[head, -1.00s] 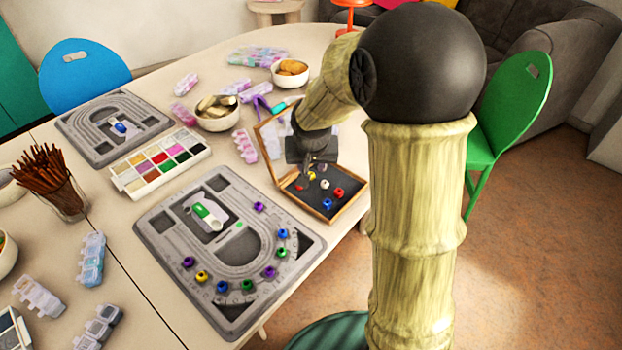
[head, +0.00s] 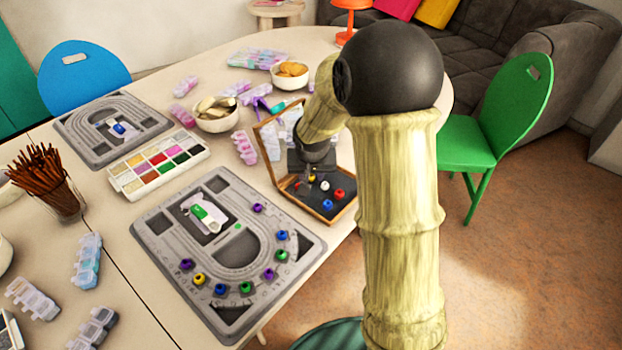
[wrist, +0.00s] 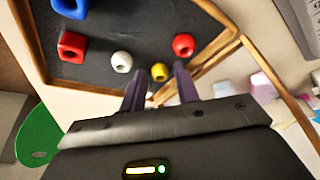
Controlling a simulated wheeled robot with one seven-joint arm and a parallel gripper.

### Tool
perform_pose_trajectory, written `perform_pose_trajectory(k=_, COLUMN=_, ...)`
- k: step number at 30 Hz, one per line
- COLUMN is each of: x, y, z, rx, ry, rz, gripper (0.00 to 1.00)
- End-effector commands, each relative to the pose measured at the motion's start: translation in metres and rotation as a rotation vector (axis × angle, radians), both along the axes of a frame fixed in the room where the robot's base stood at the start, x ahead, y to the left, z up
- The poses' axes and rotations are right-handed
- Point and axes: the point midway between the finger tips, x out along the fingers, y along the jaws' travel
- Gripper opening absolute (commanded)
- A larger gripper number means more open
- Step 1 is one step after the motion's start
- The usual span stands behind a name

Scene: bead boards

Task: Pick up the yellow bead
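A yellow bead (head: 312,178) lies in the dark-lined wooden box (head: 337,217) on the table. In the wrist view the yellow bead (wrist: 160,72) shows between the tips of my two fingers, with a gap on each side. My gripper (wrist: 161,76) is open and empty, reaching down over the box. In the head view my gripper (head: 309,174) is small and partly hides the bead and its surroundings. I cannot tell the exact height of the fingertips over the box floor.
Close by in the box are a white bead (wrist: 121,62), a red round bead (wrist: 183,45), a red cube bead (wrist: 72,46) and a blue bead (wrist: 70,6). The box walls are near. The grey bead board (head: 160,222) holds several beads, including another yellow one (head: 199,279).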

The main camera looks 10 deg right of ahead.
Motion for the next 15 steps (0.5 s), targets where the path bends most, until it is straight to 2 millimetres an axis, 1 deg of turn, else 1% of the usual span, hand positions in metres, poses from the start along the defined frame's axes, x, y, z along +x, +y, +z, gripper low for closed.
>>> perform_pose_trajectory(k=13, x=0.0000, y=0.0001, z=0.0009, rx=0.000, ry=-0.001, rz=0.000, gripper=0.31)
perform_pose_trajectory(k=14, x=0.0000, y=0.0001, z=0.0009, rx=0.000, ry=-0.001, rz=0.000, gripper=0.29)
perform_pose_trajectory(k=15, x=0.0000, y=0.0001, z=0.0009, rx=0.000, ry=-0.001, rz=-0.001, gripper=0.21)
